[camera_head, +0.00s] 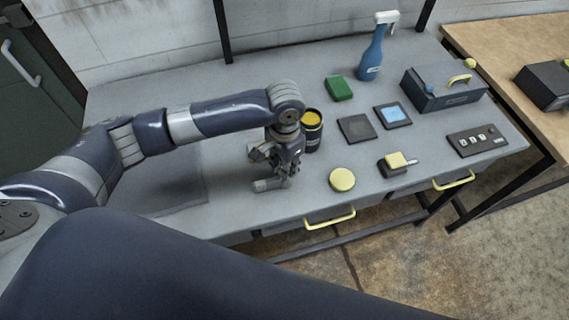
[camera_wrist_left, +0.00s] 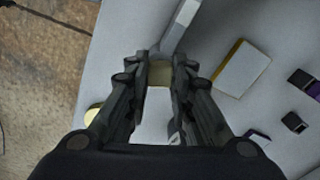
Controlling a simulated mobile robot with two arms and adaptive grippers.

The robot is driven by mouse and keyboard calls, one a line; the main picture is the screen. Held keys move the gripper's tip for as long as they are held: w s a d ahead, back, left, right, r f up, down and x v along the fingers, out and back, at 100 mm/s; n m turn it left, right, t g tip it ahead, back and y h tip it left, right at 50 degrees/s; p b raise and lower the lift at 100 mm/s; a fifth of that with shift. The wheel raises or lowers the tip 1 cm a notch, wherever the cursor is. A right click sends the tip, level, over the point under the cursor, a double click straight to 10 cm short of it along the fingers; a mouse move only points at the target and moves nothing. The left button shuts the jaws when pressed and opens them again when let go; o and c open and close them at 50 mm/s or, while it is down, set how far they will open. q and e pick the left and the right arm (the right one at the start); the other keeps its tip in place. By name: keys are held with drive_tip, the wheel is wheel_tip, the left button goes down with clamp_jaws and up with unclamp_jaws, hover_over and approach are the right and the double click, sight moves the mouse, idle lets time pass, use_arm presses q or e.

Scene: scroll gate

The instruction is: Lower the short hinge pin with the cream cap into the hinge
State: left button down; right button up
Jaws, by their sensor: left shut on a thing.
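My left gripper (camera_head: 277,178) points down over the grey bench near its front edge. In the left wrist view my left gripper (camera_wrist_left: 159,75) is shut on a small cream piece, the cream cap of the pin (camera_wrist_left: 160,73). The pin's shaft is hidden. A light grey bar (camera_wrist_left: 181,24) lies just beyond the fingertips, and a short grey cylinder shows beside the fingers in the head view (camera_head: 267,184). I cannot tell whether either belongs to the hinge, or whether the pin touches it. My right gripper is not in view.
A black can with yellow contents (camera_head: 312,130) stands close behind my left gripper. A round yellow disc (camera_head: 342,180) and a dark block with a cream top (camera_head: 393,166) lie to the right. A blue spray bottle (camera_head: 375,52) and grey toolbox (camera_head: 442,91) stand farther back.

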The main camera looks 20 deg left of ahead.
use_arm(q)
drive_tip(key=shift+f, duration=0.15)
drive_tip(key=c, duration=1.3)
unclamp_jaws()
wheel_tip(320, 180, up, 12)
drive_tip(key=shift+r, duration=0.1)
